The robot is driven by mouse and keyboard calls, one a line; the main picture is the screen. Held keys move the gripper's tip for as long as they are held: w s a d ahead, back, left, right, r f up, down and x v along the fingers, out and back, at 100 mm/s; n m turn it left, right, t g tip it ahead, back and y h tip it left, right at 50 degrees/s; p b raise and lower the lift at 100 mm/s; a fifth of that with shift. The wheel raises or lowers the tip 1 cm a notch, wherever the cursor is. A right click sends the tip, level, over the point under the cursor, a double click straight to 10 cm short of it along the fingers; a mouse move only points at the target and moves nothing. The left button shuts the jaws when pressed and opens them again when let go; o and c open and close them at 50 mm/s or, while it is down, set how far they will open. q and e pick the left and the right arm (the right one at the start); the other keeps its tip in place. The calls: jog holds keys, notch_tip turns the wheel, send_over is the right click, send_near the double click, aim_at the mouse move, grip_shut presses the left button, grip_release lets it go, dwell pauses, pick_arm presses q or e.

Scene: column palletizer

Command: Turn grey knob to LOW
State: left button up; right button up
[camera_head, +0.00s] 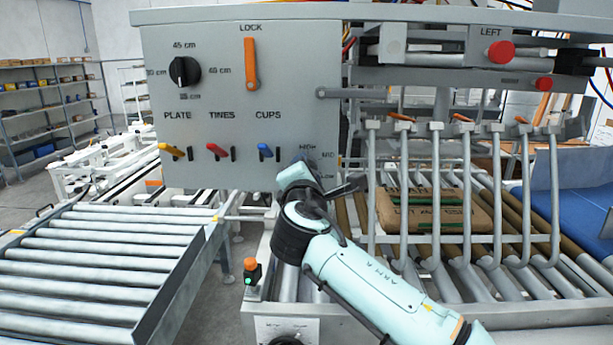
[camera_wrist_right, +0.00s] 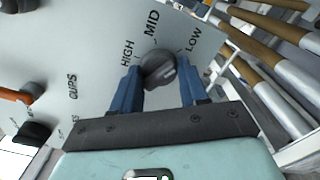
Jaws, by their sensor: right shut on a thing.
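The grey knob (camera_wrist_right: 158,66) sits on the panel (camera_wrist_right: 75,45) in the right wrist view, with HIGH, MID and LOW printed around it. My right gripper (camera_wrist_right: 159,76) has its two blue fingers on either side of the knob and is shut on it. I cannot tell clearly which label the knob points to. In the head view my right arm reaches up to the panel's lower right corner, and the gripper hides the knob there. The labels show just beside it. My left gripper is in neither view.
The panel also has a black dial (camera_head: 185,71), an orange LOCK handle (camera_head: 251,64) and yellow (camera_head: 172,151), red (camera_head: 217,150) and blue (camera_head: 266,150) levers. Metal tines (camera_head: 437,190) hang at right over a brown sack (camera_head: 435,212). A roller conveyor (camera_head: 100,262) lies at lower left.

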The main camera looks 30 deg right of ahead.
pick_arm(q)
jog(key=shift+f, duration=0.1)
pick_arm(e)
jog(key=shift+m, duration=0.3)
jog(key=o, duration=1.1)
jog(key=shift+c, duration=0.2)
pick_arm(q)
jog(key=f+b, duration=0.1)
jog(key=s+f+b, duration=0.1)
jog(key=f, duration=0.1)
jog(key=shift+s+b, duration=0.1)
jog(key=shift+b, duration=0.25)
pick_arm(e)
jog(key=v, duration=1.3)
jog(key=shift+s, duration=0.25)
